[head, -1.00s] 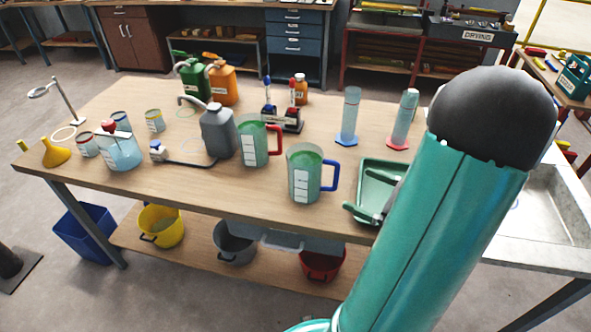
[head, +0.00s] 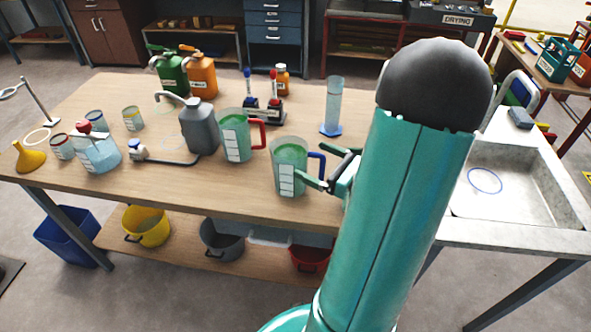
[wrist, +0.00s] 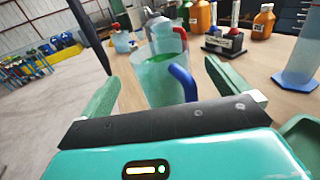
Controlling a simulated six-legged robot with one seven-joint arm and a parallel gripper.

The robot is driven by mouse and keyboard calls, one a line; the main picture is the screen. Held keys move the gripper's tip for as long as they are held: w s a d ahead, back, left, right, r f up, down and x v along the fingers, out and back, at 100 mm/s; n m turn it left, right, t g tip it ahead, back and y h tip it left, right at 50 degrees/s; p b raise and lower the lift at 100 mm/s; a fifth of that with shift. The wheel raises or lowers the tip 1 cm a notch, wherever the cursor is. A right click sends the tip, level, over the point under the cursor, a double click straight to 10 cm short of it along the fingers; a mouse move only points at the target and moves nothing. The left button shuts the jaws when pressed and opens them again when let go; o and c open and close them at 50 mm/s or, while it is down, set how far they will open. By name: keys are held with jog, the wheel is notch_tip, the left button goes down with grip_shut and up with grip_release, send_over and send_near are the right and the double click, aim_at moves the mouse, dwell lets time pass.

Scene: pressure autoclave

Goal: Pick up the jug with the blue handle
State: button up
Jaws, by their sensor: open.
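The jug with the blue handle (head: 289,172) stands upright near the front edge of the wooden table, with green liquid inside and a white label on its side. Its blue handle (head: 321,170) points right. My gripper (head: 313,165) is open at the jug's right side, fingers pointing toward it, close to the handle. In the wrist view, the jug (wrist: 157,78) shows ahead between the two spread green fingers, its blue handle (wrist: 184,82) nearer the right finger. Whether a finger touches the jug cannot be told.
A similar jug with a red handle (head: 236,135) stands just behind left. A grey jerrycan (head: 199,128), a marker rack (head: 262,108) and a measuring cylinder (head: 333,105) stand further back. A sink (head: 510,185) is at the right.

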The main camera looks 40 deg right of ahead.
aim_at(305, 156)
jog(key=shift+x, duration=2.15)
jog(key=c, duration=1.2)
jog(key=shift+r, duration=0.15)
